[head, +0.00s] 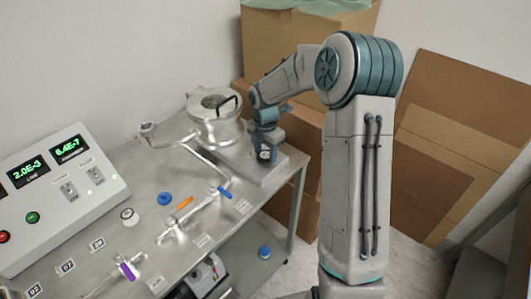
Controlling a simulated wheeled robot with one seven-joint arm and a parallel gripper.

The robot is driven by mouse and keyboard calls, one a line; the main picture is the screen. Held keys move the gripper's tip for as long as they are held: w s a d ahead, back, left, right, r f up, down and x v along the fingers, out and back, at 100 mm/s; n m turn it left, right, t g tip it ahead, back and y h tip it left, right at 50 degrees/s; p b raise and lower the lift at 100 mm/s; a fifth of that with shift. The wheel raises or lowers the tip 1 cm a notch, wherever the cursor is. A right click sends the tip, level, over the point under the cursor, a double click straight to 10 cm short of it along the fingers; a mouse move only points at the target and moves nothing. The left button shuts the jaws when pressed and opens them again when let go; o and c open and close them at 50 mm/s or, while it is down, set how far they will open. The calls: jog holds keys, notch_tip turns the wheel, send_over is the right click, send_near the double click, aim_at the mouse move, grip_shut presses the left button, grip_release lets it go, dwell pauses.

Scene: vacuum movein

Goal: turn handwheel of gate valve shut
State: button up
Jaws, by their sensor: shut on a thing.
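In the head view my gripper (264,152) points down over the metal plate at the right end of the steel table. It is shut on a small dark round part, apparently the gate valve's handwheel (265,155). The fingers hide much of the wheel, and its rotation cannot be read. The valve body is hidden or too small to tell apart from the plate (272,174).
A round metal chamber (217,131) stands just left of my gripper. Pipework with blue (224,192), orange (184,203) and purple (127,271) handles crosses the table. A gauge console (60,192) stands at left. Cardboard boxes (290,45) stand behind.

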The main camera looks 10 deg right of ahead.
jog(key=m+b, duration=0.1)
jog(key=m, duration=0.4)
jog(key=shift+m+b, duration=0.3)
jog(key=m+b, duration=0.1)
jog(key=m, duration=0.4)
jog(key=shift+b, duration=0.35)
jog(key=m+b, duration=0.1)
jog(key=m, duration=0.4)
jog(key=shift+r+m, duration=0.1)
jog(key=shift+m, duration=0.3)
jog(key=m+b, duration=0.1)
jog(key=m, duration=0.4)
jog(key=shift+m+b, duration=0.3)
jog(key=m, duration=0.9)
jog(key=shift+m, duration=0.4)
jog(key=m, duration=0.5)
jog(key=shift+r, duration=0.1)
jog(key=m+p, duration=0.1)
jog(key=m, duration=0.4)
jog(key=shift+m, duration=0.3)
